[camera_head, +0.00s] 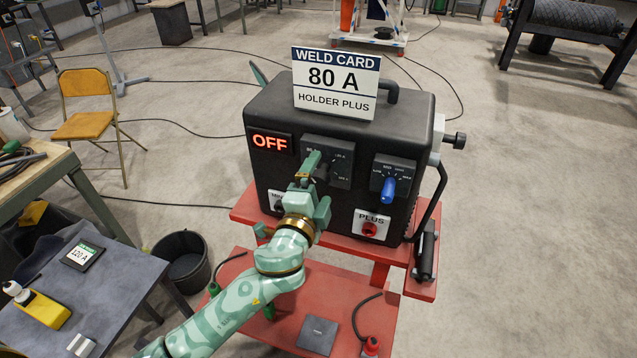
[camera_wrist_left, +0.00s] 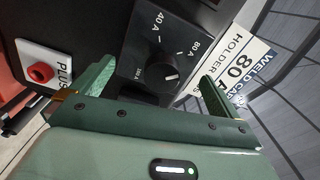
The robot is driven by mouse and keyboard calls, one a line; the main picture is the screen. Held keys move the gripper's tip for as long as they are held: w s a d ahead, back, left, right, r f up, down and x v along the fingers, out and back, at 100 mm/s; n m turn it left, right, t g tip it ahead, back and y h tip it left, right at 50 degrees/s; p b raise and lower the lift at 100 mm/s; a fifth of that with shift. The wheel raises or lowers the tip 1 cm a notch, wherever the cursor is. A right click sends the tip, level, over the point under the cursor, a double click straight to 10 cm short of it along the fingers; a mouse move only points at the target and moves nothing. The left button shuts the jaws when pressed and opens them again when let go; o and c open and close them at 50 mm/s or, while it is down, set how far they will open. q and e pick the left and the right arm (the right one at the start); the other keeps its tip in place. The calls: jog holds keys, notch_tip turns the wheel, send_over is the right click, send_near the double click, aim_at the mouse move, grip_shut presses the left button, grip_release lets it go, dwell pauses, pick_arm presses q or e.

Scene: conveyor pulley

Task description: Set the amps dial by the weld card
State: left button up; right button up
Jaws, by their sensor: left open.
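The weld card (camera_head: 335,82) stands on the black welder (camera_head: 270,105) and reads 80 A, HOLDER PLUS. The welder's display (camera_head: 270,142) reads OFF. The amps dial panel (camera_head: 343,172) is partly hidden by my left gripper (camera_head: 311,167) in the head view. In the left wrist view the black dial knob (camera_wrist_left: 160,70) lies between the two open fingers, with no clear contact. Its white mark is on the lower right side, apart from the 80 A and 40 A labels. A blue-handled selector (camera_head: 389,188) and a red PLUS socket (camera_head: 369,229) are to the right. My right gripper is out of view.
The welder stands on a red cart (camera_head: 255,214). An electrode holder (camera_head: 427,254) hangs at its right side. A 120 A card (camera_head: 82,255) lies on the grey table (camera_head: 120,285) at left. A bucket (camera_head: 183,258) stands beside it; the floor at right is open.

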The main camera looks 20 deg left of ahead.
pick_arm(q)
jog(key=shift+s+a, duration=0.1)
jog(key=shift+s, duration=2.8)
jog(key=s+a+f+n+g, duration=0.1)
jog(key=s+f+n+g, duration=0.15)
jog(key=f, duration=0.85)
jog(key=s+a+f+n+g, duration=0.1)
jog(key=s+a+f+g, duration=0.15)
jog(key=f, duration=0.85)
jog(key=s+a+f+n+g, duration=0.1)
jog(key=s+f+n+g, duration=0.15)
jog(key=f, duration=0.75)
jog(key=s+a+f+n+g+b, duration=0.1)
jog(key=s+a+f+n+g, duration=0.15)
jog(key=s+f, duration=0.55)
jog(key=s+a+f+n+g+b, duration=0.1)
jog(key=s+a+f+g, duration=0.15)
jog(key=s+f, duration=0.55)
jog(key=s+f+n+g, duration=0.1)
jog(key=s+f+g, duration=0.1)
jog(key=s, duration=0.7)
jog(key=s+f+n+g+b, duration=0.1)
jog(key=s+f, duration=0.3)
jog(key=s, duration=0.6)
jog(key=shift+s+a+f+n+g+y, duration=0.25)
jog(key=shift+a+n+g+y, duration=0.1)
jog(key=shift+n+g, duration=0.3)
